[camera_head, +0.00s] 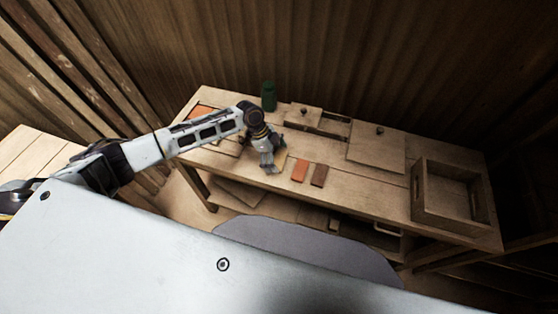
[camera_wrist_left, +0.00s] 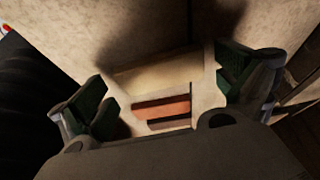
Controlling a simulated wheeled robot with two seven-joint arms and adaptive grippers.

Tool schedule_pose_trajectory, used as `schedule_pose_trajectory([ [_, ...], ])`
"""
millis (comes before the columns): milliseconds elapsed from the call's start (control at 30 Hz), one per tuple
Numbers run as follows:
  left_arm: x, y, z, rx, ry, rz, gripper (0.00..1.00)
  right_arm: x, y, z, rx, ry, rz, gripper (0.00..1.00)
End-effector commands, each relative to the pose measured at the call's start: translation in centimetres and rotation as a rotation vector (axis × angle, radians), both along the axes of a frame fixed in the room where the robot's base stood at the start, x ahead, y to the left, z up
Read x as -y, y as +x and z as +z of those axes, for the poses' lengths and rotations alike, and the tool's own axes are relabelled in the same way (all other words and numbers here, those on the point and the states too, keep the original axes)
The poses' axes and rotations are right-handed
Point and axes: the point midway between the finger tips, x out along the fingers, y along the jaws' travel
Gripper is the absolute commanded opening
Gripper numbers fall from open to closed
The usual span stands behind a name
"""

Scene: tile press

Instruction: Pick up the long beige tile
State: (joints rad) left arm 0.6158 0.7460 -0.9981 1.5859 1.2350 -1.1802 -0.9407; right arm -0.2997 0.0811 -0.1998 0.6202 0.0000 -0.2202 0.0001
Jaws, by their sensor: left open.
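The long beige tile (camera_wrist_left: 152,74) lies flat on the workbench in the left wrist view, between the two fingers of my left gripper (camera_wrist_left: 165,88). The fingers stand apart, one off each end of the tile, with gaps that look clear. In the head view my left gripper (camera_head: 270,167) hangs low over the bench's front edge and hides most of the beige tile. An orange tile (camera_head: 299,171) and a brown tile (camera_head: 319,175) lie to its right. The orange tile also shows in the wrist view (camera_wrist_left: 162,107). My right gripper is not in view.
The wooden workbench (camera_head: 355,185) carries a dark green jar (camera_head: 268,96) at the back, a small knobbed box (camera_head: 303,117), a flat knobbed board (camera_head: 376,150) and an open wooden crate (camera_head: 447,205) at the right. Bench top between the brown tile and the crate is clear.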

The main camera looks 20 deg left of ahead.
Motion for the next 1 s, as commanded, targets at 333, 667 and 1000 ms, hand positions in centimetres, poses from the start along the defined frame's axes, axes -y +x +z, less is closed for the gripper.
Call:
schedule_pose_trajectory([
  [333, 0.0, 0.0, 0.0, 0.000, 0.000, 0.000, 0.74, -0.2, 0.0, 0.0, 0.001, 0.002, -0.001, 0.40],
  [667, 0.0, 0.0, 0.1, 0.000, 0.000, 0.000, 0.59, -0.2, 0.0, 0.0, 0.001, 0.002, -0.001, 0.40],
  [1000, 0.0, 0.1, 2.0, 0.002, -0.001, 0.000, 0.59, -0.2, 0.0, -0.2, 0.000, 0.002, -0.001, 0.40],
])
